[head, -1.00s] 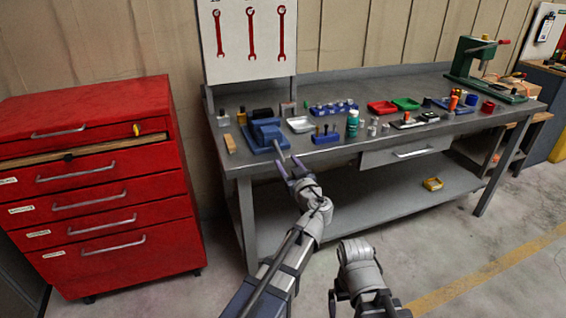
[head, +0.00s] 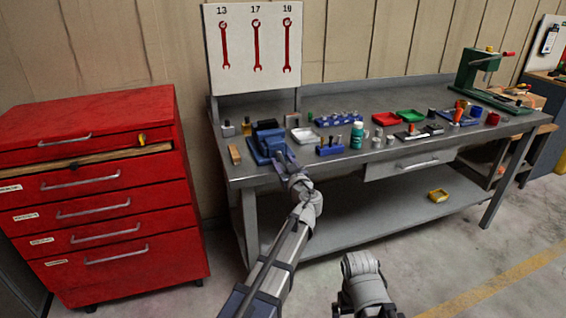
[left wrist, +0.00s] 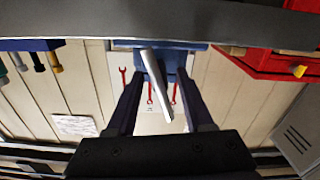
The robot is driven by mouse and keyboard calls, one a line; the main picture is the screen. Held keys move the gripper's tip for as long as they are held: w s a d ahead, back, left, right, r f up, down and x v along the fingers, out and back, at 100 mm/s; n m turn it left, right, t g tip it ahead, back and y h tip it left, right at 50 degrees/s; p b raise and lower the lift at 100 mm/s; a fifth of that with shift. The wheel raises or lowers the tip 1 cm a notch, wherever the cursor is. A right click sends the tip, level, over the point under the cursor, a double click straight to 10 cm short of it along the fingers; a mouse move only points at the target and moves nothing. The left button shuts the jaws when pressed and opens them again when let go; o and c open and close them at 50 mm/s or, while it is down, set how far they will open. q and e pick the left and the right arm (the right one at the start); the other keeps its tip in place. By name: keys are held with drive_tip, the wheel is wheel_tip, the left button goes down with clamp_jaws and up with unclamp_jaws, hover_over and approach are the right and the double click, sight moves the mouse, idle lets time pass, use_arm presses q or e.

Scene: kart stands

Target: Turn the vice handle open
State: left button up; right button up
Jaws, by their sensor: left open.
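The blue vice (head: 264,143) stands at the front left edge of the workbench. In the left wrist view, its blue body (left wrist: 172,62) is at the top centre, with the long silver handle (left wrist: 157,88) reaching down from it. My left gripper (head: 284,157) is open at the front of the vice. Its dark fingers lie on either side of the handle in the left wrist view (left wrist: 160,88), and gaps show between handle and fingers. In the head view the handle is mostly hidden by the gripper. Part of my right arm shows at the bottom, but not its fingers.
A wooden block (head: 235,154) lies left of the vice. A blue holder (head: 329,149) and a green bottle (head: 357,135) stand to its right. The grey workbench (head: 215,128) has a drawer (head: 410,164) below. A red tool cabinet (head: 100,200) stands left, with floor between.

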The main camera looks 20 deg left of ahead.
use_arm(q)
clamp_jaws()
idle(0.4)
drive_tip(key=shift+m, duration=0.3)
drive_tip(key=m, duration=0.4)
drive_tip(key=shift+m, duration=0.4)
drive_tip(key=m, duration=0.5)
drive_tip(key=shift+m, duration=0.3)
drive_tip(key=m, duration=1)
drive_tip(key=shift+m, duration=0.3)
